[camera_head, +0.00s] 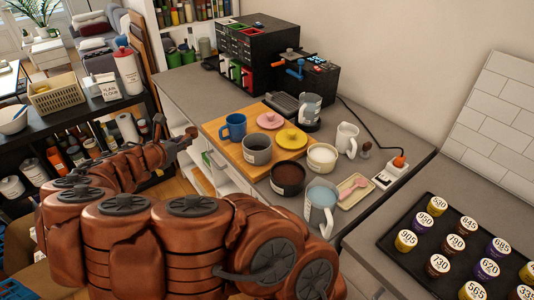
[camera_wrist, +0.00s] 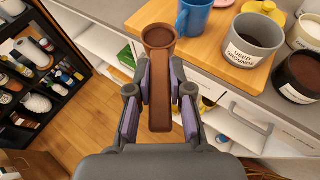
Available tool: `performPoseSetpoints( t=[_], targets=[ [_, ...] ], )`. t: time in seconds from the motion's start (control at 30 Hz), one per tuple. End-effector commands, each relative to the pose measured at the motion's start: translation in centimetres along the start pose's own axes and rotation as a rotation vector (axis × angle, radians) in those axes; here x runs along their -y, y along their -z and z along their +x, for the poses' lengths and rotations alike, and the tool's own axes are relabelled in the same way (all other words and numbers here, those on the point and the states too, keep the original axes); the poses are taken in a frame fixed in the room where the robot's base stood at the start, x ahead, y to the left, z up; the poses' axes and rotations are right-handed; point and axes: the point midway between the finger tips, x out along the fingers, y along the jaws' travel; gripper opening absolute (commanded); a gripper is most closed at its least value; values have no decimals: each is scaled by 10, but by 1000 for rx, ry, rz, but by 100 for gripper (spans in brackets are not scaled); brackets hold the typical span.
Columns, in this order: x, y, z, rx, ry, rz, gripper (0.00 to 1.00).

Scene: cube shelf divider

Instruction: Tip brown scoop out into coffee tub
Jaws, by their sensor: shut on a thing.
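My gripper (camera_wrist: 160,85) is shut on the handle of the brown scoop (camera_wrist: 158,60). The scoop's round bowl points away from the gripper, and its inside is dark brown; I cannot tell how full it is. In the head view my gripper (camera_head: 183,140) is left of the wooden board, apart from the tubs. The coffee tub (camera_head: 288,189), a dark tub with brown contents, stands on the counter right of the board. It also shows at the right edge of the wrist view (camera_wrist: 297,88).
A grey "used grounds" tub (camera_head: 257,156), a blue mug (camera_head: 233,127) and pink and yellow lids are on the wooden board (camera_head: 222,143). A white-filled tub (camera_head: 322,160), a jug of bluish liquid (camera_head: 320,212) and a pink scoop (camera_head: 352,184) stand near the coffee tub.

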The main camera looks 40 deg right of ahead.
Motion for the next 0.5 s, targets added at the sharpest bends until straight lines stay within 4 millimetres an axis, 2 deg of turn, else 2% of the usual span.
performPoseSetpoints(
  t=[0.2,0.5],
  targets=[
    [23,12,19,-4,170,71,0],
    [60,23,37,-4,417,171,0]
  ],
)
